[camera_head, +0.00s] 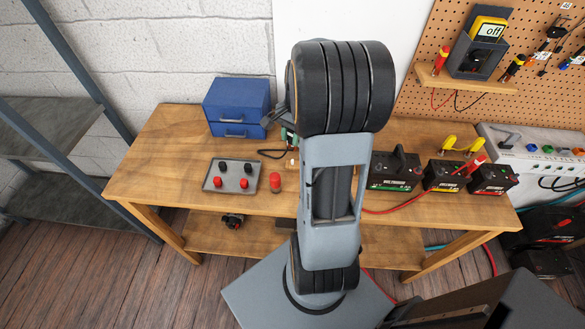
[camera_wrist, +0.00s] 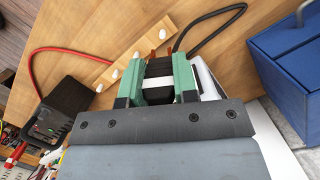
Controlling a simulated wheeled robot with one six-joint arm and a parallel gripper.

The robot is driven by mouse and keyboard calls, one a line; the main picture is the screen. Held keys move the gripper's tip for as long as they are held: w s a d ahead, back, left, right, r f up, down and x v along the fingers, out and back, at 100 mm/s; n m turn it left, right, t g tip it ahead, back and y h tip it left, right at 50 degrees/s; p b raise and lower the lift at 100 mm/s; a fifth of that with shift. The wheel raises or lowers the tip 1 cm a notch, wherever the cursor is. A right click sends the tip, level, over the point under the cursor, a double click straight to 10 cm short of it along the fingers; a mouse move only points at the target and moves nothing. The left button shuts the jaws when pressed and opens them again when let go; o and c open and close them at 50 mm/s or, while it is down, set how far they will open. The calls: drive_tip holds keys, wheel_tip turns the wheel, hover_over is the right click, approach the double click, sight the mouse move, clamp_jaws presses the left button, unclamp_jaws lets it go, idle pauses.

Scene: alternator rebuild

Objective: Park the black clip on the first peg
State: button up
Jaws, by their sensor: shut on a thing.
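In the wrist view my gripper (camera_wrist: 157,78) has green fingers shut on the black clip (camera_wrist: 158,68), a dark block with a pale band and copper-coloured tips. A black cable curves from near the clip toward the upper right. The clip is close to a wooden strip (camera_wrist: 127,63) with several white pegs, one of them (camera_wrist: 138,55) just beyond the fingers. I cannot tell whether the clip touches the strip or a peg. In the head view my arm hides most of the gripper and clip; a bit of green finger (camera_head: 287,134) shows beside the blue cabinet.
The blue drawer cabinet (camera_head: 237,106) stands close at the gripper's left in the head view. A grey tray (camera_head: 232,190) with red and black knobs and a red cylinder (camera_head: 275,183) lie in front. Several black battery-like boxes (camera_head: 396,172) stand right, with a red cable.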

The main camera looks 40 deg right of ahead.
drive_tip(key=shift+f+b, duration=1.05)
drive_tip(key=shift+f, duration=1.1)
drive_tip(key=shift+f, duration=0.2)
drive_tip(key=shift+f+b, duration=0.8)
drive_tip(key=shift+f, duration=0.25)
drive_tip(key=o, duration=0.8)
drive_tip(key=shift+r, duration=0.1)
wheel_tip(320, 180, up, 9)
drive_tip(key=p, duration=0.7)
drive_tip(key=shift+f, duration=0.3)
